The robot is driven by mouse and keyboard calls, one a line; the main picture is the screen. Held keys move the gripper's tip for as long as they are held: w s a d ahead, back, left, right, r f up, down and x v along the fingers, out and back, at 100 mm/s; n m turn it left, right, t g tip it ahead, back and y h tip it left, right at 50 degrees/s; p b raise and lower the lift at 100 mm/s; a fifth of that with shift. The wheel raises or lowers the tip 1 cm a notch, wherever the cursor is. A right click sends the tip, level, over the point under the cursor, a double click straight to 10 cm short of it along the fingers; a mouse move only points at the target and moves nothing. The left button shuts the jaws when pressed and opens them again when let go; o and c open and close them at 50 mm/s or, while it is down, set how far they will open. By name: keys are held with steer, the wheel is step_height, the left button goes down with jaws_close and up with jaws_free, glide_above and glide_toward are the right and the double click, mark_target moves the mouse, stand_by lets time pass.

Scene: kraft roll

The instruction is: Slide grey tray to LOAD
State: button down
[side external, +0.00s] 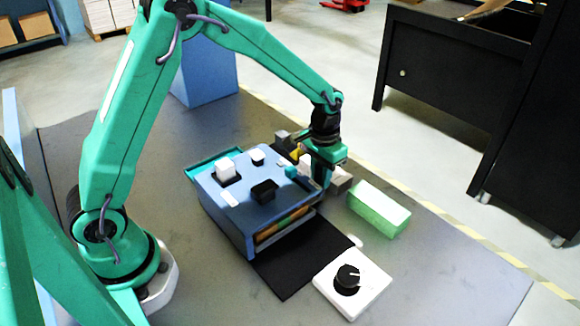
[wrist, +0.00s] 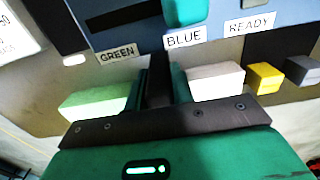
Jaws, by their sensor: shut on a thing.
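My gripper (side external: 320,180) points down at the right edge of a blue box (side external: 240,205). In the wrist view its jaws (wrist: 158,78) are closed around a narrow dark piece, mostly hidden between the fingers, at the box edge below the labels GREEN (wrist: 117,54) and BLUE (wrist: 185,38). A READY label (wrist: 249,24) is further right. I cannot make out a grey tray for certain, nor a LOAD label. A teal piece (wrist: 185,12) sits on the box top beside a dark slot (wrist: 122,16).
A yellow block (wrist: 262,76) and darker grey block (wrist: 302,70) are further along. A black mat (side external: 300,265) and white dial panel (side external: 352,283) lie in front.

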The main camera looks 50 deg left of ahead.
steer(key=d, duration=1.1)
steer(key=shift+d, duration=0.4)
steer(key=c, duration=1.3)
jaws_free()
steer(key=shift+o, duration=0.5)
step_height(320, 180, up, 8)
